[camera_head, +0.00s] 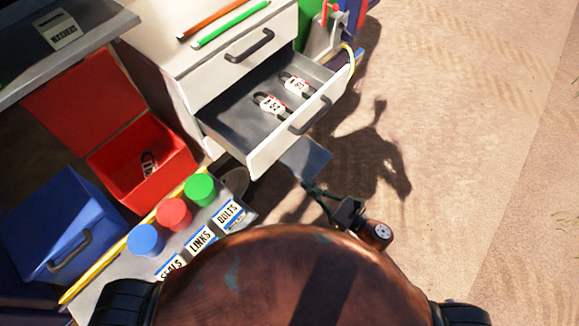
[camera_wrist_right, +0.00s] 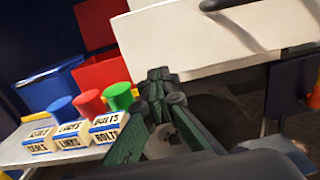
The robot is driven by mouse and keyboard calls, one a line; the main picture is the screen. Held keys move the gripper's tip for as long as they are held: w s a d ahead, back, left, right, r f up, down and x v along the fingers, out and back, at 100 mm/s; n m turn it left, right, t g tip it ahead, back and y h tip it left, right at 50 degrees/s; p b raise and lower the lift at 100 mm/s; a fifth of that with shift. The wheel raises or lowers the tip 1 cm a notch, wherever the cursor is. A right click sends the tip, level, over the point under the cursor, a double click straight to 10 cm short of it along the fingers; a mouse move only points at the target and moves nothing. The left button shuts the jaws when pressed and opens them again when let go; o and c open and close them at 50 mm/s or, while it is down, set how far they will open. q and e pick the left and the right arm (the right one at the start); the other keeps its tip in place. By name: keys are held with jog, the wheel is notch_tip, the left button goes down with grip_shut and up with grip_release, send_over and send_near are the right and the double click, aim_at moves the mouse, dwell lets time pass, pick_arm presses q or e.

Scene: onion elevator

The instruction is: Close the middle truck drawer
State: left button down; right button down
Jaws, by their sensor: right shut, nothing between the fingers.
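The white truck drawer (camera_head: 290,140) stands pulled out below a shut upper drawer (camera_head: 240,60). It has a dark handle (camera_head: 310,115) on its front, and two padlocks (camera_head: 270,104) lie inside. Its white front (camera_wrist_right: 215,40) fills the upper right of the right wrist view. My right gripper (camera_head: 311,188) is shut and empty, low in front of the open drawer. In the wrist view the closed fingertips (camera_wrist_right: 160,76) overlap the lower left of the drawer front; I cannot tell whether they touch it. My left gripper is not in view.
A red open bin (camera_head: 150,155) and a blue box (camera_head: 60,225) stand at left. Red, green and blue cups (camera_head: 173,213) and labelled boxes (camera_head: 200,240) sit on a grey bench. Pencils (camera_head: 230,25) lie on the cabinet top. Open ground (camera_head: 470,130) lies to the right.

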aim_at(270, 157)
jog(key=p+x, duration=0.4)
jog(key=x, duration=0.9)
jog(key=shift+r, duration=0.1)
jog(key=shift+w+a, duration=0.25)
jog(key=shift+w, duration=0.1)
